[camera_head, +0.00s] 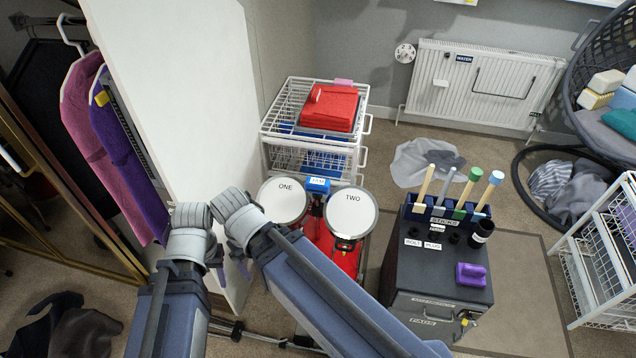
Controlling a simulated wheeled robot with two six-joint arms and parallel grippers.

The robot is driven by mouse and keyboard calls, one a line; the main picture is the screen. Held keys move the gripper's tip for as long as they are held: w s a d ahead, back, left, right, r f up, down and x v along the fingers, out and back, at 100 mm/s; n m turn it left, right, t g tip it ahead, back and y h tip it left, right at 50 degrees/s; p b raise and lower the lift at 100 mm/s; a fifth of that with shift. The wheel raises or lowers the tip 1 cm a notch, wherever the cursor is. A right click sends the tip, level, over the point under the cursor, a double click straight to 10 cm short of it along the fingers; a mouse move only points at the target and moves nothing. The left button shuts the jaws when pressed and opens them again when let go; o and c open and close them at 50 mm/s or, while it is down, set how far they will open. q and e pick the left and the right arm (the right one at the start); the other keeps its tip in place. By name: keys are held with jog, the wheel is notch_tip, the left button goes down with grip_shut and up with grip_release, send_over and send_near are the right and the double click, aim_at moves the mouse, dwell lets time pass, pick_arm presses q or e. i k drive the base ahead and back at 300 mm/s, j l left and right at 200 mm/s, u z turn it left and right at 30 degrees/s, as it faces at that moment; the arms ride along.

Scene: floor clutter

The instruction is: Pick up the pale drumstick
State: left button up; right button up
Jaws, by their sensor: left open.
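The pale drumstick (425,186) stands upright, leaning slightly, at the left end of a dark rack (441,222) labelled STICKS. Beside it stand a grey stick (444,187), one with a green end (467,190) and one with a blue end (488,193). Their lower ends are hidden in the rack. My right gripper is out of view.
The rack tops a dark cabinet (393,270) with a purple block (471,274) and a dark bottle (482,232). Drum pads ONE (282,202) and TWO (351,212) stand left. A wire basket unit (272,128) is behind; a white rack (590,262) stands right.

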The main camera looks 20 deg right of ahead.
aim_at(429, 173)
jog(key=k+l+z, duration=0.15)
jog(key=l+z, duration=0.7)
jog(key=i+l+z, duration=0.1)
jog(key=l+z, duration=0.25)
jog(key=j, duration=0.1)
